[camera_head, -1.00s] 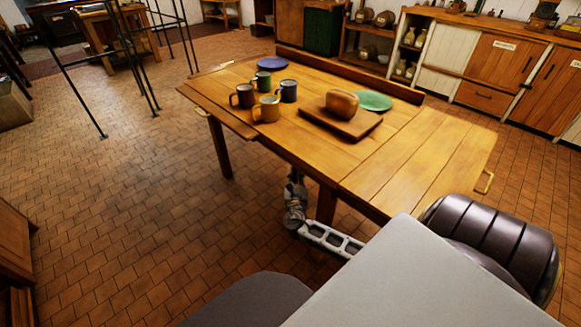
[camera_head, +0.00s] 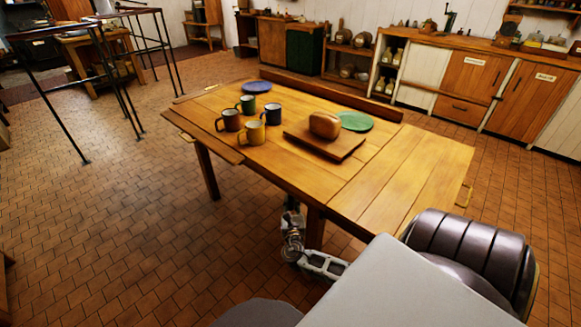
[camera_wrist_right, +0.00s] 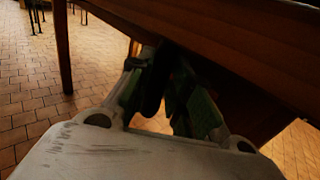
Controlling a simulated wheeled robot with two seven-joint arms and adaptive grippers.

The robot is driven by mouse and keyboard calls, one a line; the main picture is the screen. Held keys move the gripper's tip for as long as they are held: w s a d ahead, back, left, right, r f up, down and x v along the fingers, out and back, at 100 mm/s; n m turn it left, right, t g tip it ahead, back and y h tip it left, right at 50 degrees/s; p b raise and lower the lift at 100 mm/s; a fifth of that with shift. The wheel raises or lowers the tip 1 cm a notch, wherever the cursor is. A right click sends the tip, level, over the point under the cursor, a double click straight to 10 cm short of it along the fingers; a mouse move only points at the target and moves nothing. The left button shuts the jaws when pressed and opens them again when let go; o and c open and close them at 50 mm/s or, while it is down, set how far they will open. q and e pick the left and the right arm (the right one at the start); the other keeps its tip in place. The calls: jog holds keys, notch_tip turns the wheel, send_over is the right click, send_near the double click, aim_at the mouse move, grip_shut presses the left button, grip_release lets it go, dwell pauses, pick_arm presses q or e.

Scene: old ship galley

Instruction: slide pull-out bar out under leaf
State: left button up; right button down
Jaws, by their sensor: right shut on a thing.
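The wooden table (camera_head: 290,170) has a plank leaf (camera_head: 410,185) at its right end, level with the top. My right gripper (camera_head: 292,212) is below the table's near long edge, left of the near leg. In the right wrist view my right gripper (camera_wrist_right: 165,82) has its fingers close together under the table's underside, shut on a dark piece that I take to be the pull-out bar. The bar's shape and how far it stands out are hidden by the fingers and shadow. My left gripper is not in view.
Several mugs (camera_head: 255,132), a loaf (camera_head: 324,124) on a board (camera_head: 340,148) and plates stand on the table. A brass handle (camera_head: 464,195) is at the leaf's right edge. Cabinets (camera_head: 467,83) line the back wall.

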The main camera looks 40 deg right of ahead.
jog(key=shift+s+f, duration=0.2)
jog(key=c, duration=1.3)
grip_release()
jog(key=shift+s+r, duration=0.1)
jog(key=shift+s, duration=0.05)
jog(key=v, duration=1.2)
